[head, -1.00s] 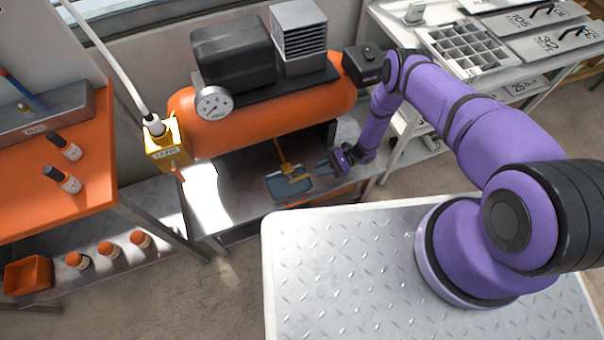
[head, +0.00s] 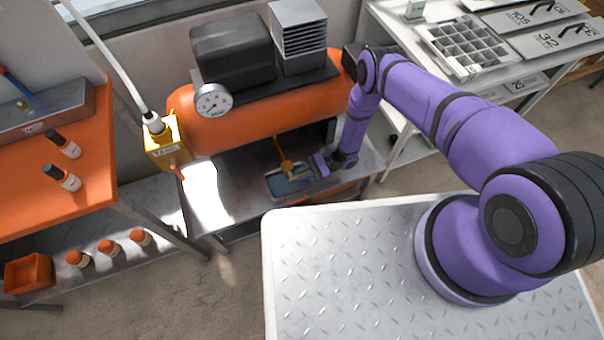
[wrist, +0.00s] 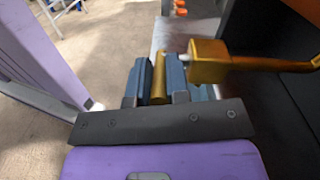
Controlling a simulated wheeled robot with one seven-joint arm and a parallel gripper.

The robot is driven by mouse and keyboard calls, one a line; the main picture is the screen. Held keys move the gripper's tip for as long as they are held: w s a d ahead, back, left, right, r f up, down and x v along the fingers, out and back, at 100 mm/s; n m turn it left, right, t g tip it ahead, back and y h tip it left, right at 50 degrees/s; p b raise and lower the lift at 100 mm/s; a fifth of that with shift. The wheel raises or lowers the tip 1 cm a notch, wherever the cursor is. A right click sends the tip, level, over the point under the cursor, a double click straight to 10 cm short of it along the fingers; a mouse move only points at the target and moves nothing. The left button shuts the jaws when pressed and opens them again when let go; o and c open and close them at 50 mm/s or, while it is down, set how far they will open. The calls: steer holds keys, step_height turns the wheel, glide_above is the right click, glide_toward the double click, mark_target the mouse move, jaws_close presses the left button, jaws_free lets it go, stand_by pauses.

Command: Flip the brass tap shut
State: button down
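The brass tap (head: 287,166) hangs under the front of the orange tank (head: 250,119), above a blue-grey tray on the lower shelf. In the wrist view the tap's gold body (wrist: 209,62) sits just right of my fingers, with its pipe running off to the right. Its gold lever (wrist: 159,82) stands between my two blue fingers, with no clear gap on either side. My gripper (head: 306,171) is at the tap from the right and looks shut on the lever. The fingertips are small and partly hidden in the head view.
A pressure gauge (head: 213,101) and a yellow box (head: 165,143) with a white hose are at the tank's left. The blue-grey tray (head: 290,187) lies below the tap. An orange bench (head: 60,195) stands left; a white shelf unit with a gridded tray (head: 466,48) stands right.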

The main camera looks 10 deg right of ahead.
steer(key=shift+f+g+y, duration=0.4)
steer(key=shift+y, duration=0.7)
steer(key=c, duration=1.4)
jaws_free()
steer(key=shift+d, duration=0.15)
steer(key=v, duration=1)
steer(key=shift+w+d, duration=0.15)
steer(key=shift+d, duration=0.15)
steer(key=shift+f, duration=0.15)
